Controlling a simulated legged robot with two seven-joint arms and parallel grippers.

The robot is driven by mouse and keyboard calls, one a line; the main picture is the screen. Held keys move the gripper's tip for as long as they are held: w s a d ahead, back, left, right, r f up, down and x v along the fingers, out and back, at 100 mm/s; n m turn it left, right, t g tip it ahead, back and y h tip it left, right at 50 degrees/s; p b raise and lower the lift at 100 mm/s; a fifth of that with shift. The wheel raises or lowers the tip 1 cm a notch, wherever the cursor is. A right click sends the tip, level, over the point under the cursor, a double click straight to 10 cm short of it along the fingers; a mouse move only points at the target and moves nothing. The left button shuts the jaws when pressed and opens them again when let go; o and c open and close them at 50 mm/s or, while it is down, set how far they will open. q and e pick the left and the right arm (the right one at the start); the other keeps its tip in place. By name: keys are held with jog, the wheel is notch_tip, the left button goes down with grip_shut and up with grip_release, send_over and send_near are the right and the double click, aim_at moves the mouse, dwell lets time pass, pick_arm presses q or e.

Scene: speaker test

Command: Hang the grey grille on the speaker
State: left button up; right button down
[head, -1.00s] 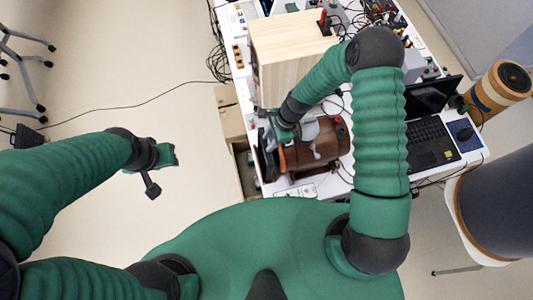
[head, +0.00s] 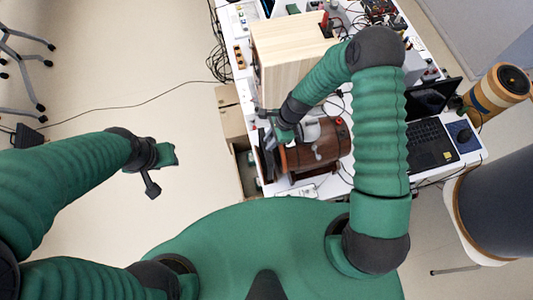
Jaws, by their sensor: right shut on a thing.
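A brown, barrel-shaped body (head: 325,150), which looks like the speaker, lies on its side on a dark stand at the near left part of the table. A dark round disc (head: 266,163) stands at its left end; I cannot tell whether this is the grille or the speaker's front. My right gripper (head: 272,132) reaches down from above to the top of this left end. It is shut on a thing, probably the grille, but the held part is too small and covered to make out. My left gripper (head: 165,172) hangs over the floor at the left, away from the table; its jaw is unclear.
A pale wooden box (head: 285,55) stands on the white table (head: 238,62) just behind my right gripper. A laptop (head: 432,140), cables and electronics fill the right and far parts. An open cardboard box (head: 232,125) is at the table's left edge.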

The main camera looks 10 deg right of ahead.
jog(key=shift+r+p, duration=0.5)
jog(key=shift+r, duration=0.4)
jog(key=shift+r+p, duration=1.25)
jog(key=shift+r, duration=0.25)
